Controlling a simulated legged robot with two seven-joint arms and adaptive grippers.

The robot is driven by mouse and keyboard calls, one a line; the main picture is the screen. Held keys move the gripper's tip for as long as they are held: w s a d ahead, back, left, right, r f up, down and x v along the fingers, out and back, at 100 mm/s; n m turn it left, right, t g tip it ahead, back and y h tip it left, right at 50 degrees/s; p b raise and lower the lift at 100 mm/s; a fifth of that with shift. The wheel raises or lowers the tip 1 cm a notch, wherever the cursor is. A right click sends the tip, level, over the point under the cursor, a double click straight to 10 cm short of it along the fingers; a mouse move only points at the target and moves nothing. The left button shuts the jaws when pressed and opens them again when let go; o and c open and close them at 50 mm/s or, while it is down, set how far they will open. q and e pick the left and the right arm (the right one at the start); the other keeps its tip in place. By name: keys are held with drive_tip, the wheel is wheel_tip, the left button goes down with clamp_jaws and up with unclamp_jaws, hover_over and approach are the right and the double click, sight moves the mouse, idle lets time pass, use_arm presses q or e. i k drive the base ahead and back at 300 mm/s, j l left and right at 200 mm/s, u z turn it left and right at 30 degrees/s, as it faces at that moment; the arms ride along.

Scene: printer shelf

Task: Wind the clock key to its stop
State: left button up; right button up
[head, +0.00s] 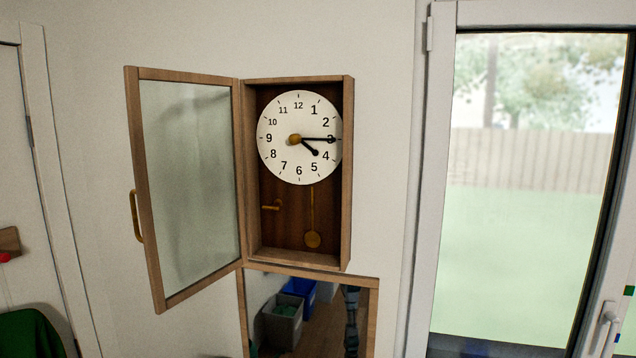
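A wooden wall clock (347,200) hangs in the middle of the head view. Its glass door (190,190) stands open, swung out to the left, with a brass handle (136,216) on its outer edge. The white dial (285,165) has black hands and a brass knob-like piece (294,139) near its centre. A small brass piece (271,207), perhaps the key or a peg, sticks out low on the left inside the case. A brass pendulum (312,239) hangs to its right. Neither of my grippers is in view.
A wood-framed mirror (320,330) sits just below the clock and reflects bins. A glazed door or window (530,230) with a white frame is to the right. A white door frame (55,190) and a green object (30,335) are at left.

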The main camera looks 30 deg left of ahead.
sight(277, 203)
drive_tip(key=u, duration=1.3)
